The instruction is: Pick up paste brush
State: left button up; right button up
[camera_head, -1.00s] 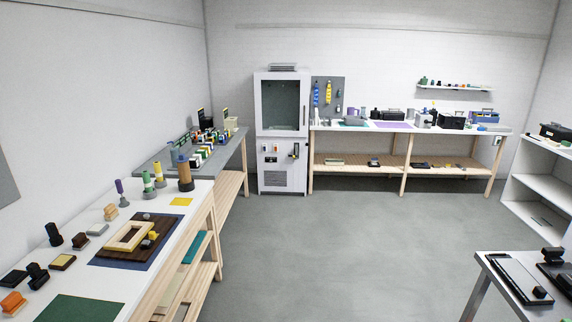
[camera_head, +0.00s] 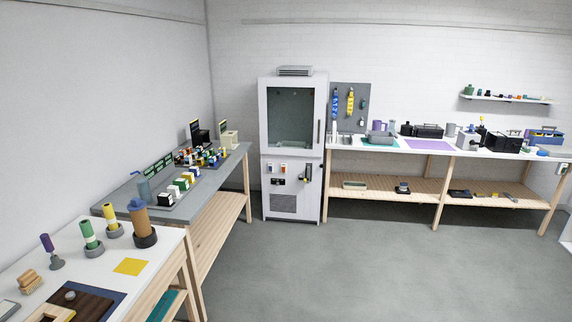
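I cannot tell for sure which thing is the paste brush. On the near white bench (camera_head: 88,265) at lower left, a purple-handled tool (camera_head: 47,245) stands upright in a grey base. A green tool (camera_head: 90,234) and a yellow tool (camera_head: 111,217) stand in similar grey holders beside it. A small wooden block (camera_head: 30,281), perhaps a brush, lies near the left edge. Neither of my grippers is in view.
A grey bench (camera_head: 135,187) with small bottles stands behind the near one. A white cabinet (camera_head: 293,210) is at the back. A long bench (camera_head: 470,151) with tools and cases runs along the back right. The grey floor (camera_head: 350,275) between is clear.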

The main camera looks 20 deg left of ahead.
aim_at(29, 281)
jog(key=i, duration=2.65)
jog(key=u, duration=4.2)
